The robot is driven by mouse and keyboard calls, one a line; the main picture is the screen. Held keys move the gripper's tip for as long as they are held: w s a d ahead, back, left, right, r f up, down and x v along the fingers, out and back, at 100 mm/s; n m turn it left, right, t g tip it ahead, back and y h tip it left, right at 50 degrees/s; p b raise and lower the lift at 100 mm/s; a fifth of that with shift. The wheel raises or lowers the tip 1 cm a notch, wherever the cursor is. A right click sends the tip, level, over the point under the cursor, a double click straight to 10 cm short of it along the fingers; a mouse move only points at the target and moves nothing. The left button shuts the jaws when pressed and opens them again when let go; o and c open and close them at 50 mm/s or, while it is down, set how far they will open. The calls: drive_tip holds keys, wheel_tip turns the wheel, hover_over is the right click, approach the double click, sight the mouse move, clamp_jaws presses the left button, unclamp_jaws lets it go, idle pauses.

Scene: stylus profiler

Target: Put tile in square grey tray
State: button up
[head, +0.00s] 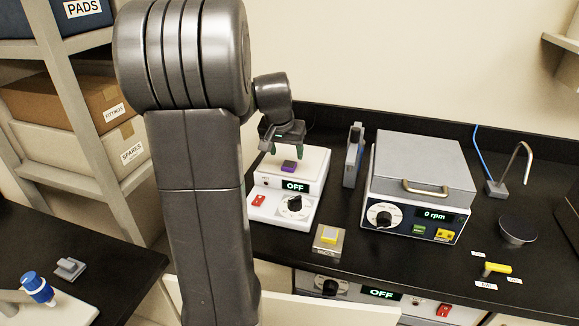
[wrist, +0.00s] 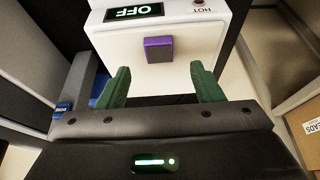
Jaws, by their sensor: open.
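A small purple tile (head: 289,166) lies on the white top of the hot plate (head: 312,163). It also shows in the wrist view (wrist: 158,49), ahead of the gap between my fingers. My gripper (head: 286,151) is open and empty above the tile, its green fingers apart; the wrist view shows both fingers (wrist: 160,78).
The hot plate's display reads OFF. A grey boxy spinner (head: 420,165) reading 0 rpm stands to the right, with a narrow grey upright object (head: 353,155) between them. A yellow-handled valve (head: 497,268) and a dark disc (head: 517,230) lie farther right. Shelves with boxes stand left.

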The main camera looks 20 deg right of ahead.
sight(289, 164)
drive_tip(key=shift+p+x, duration=0.4)
drive_tip(key=shift+x, duration=2.2)
drive_tip(key=shift+s, duration=0.15)
drive_tip(key=c, duration=1.1)
